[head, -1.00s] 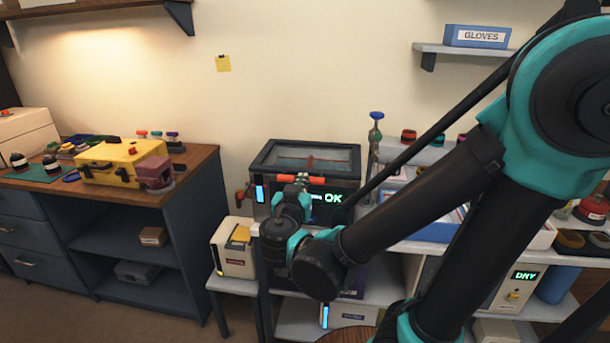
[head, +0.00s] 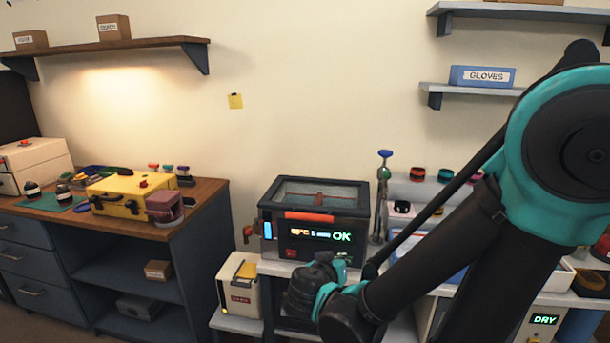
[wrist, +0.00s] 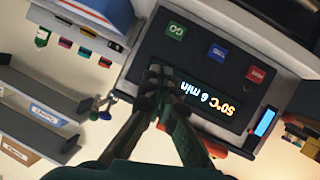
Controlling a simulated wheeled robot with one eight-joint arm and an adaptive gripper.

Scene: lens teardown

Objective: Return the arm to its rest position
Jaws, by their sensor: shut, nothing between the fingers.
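My arm (head: 430,270) reaches from the right toward a dark box-shaped machine (head: 350,196) with a glass lid, an orange handle and a lit display ending in "OK". My gripper (wrist: 160,72) shows in the wrist view with its two fingers together and nothing between them. In that view it points at the machine's front panel (wrist: 150,50), with the display and green, blue and red buttons behind the fingers. In the head view my wrist is just below and in front of the machine, and the fingertips are hard to make out. Contact with the panel cannot be told.
A wooden workbench (head: 205,192) on the left carries a yellow case (head: 125,195). A cream box (head: 240,283) stands left of my wrist. A metal stand with a blue top (head: 384,154) and shelved small parts are close behind my arm.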

